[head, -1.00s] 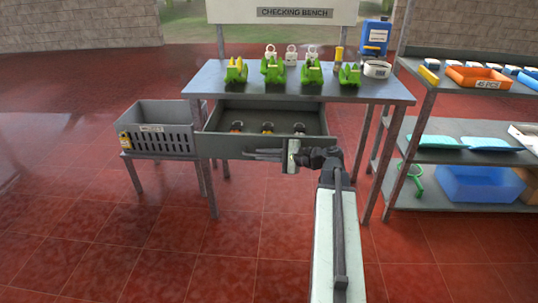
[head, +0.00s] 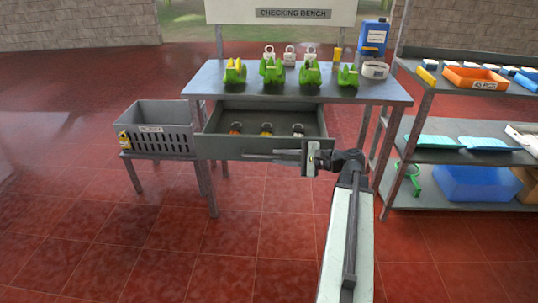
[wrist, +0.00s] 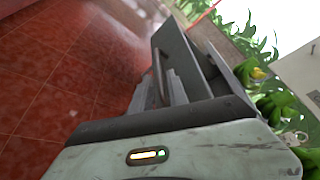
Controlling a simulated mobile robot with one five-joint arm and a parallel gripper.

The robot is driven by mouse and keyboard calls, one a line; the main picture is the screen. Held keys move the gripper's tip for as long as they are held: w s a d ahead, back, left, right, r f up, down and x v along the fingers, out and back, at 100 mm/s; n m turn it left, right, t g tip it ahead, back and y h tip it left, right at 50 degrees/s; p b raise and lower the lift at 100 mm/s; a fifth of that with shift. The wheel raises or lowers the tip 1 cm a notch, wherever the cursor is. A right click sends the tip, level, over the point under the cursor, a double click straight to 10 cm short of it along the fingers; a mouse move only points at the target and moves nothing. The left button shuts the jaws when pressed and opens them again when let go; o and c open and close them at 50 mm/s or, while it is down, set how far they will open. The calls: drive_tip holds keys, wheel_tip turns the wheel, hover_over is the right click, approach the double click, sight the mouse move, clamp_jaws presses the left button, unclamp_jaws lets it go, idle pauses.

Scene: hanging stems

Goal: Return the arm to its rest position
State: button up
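My gripper (head: 258,155) is in front of the open drawer's front panel in the head view, pointing left. In the wrist view the fingers (wrist: 158,88) also stand apart beyond the pale wrist housing. My arm reaches up from the bottom right of the head view and bends left at the wrist. The grey drawer (head: 215,146) under the checking bench (head: 210,82) is pulled out and holds three small items (head: 266,129). I cannot tell whether the fingers touch the drawer.
Green clips (head: 271,70), white padlocks (head: 290,55) and a blue container (head: 373,38) stand on the bench. A grey basket (head: 165,120) is on a stand at left. Shelving (head: 440,125) with trays and a blue bin (head: 478,183) is at right. The red floor in front is clear.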

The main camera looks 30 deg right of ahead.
drive_tip(key=shift+s+d+r, duration=0.1)
drive_tip(key=shift+s+d, duration=0.15)
drive_tip(key=shift+s, duration=0.15)
